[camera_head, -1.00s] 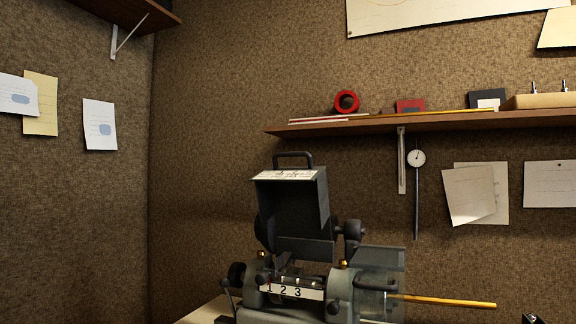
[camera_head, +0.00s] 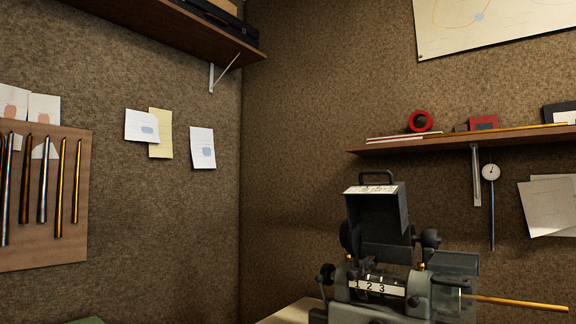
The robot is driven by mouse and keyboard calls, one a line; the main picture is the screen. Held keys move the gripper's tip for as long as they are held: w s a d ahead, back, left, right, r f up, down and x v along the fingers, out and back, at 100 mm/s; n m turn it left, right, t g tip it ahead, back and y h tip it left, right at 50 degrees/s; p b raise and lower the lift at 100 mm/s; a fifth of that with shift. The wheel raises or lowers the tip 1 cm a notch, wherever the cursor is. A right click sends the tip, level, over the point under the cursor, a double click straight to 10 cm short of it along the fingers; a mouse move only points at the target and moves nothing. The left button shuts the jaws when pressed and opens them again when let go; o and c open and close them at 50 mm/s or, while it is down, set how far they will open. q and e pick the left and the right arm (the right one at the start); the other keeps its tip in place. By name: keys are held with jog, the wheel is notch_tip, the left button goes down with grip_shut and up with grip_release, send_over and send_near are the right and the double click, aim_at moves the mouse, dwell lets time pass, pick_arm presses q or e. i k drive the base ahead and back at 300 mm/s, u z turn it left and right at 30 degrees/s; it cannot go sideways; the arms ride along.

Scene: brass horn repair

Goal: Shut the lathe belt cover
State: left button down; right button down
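The lathe (camera_head: 374,304) stands on a bench at the lower right, with a strip marked 1 2 3 on its front. Its dark belt cover (camera_head: 377,223) is raised open above the headstock, with a black handle (camera_head: 377,175) on top and a white label along its upper edge. A brass-coloured rod (camera_head: 520,303) sticks out to the right from the clear guard (camera_head: 456,275). Neither of my grippers is in view.
A wooden shelf (camera_head: 450,142) with a red roll is on the wall above the lathe. A dial gauge (camera_head: 491,173) hangs below it. A board (camera_head: 60,190) with several metal rods hangs on the left wall. Space left of the lathe looks clear.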

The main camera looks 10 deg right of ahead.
aim_at(380, 210)
jog(key=u, duration=0.45)
jog(key=i, duration=0.65)
jog(key=z, duration=2.4)
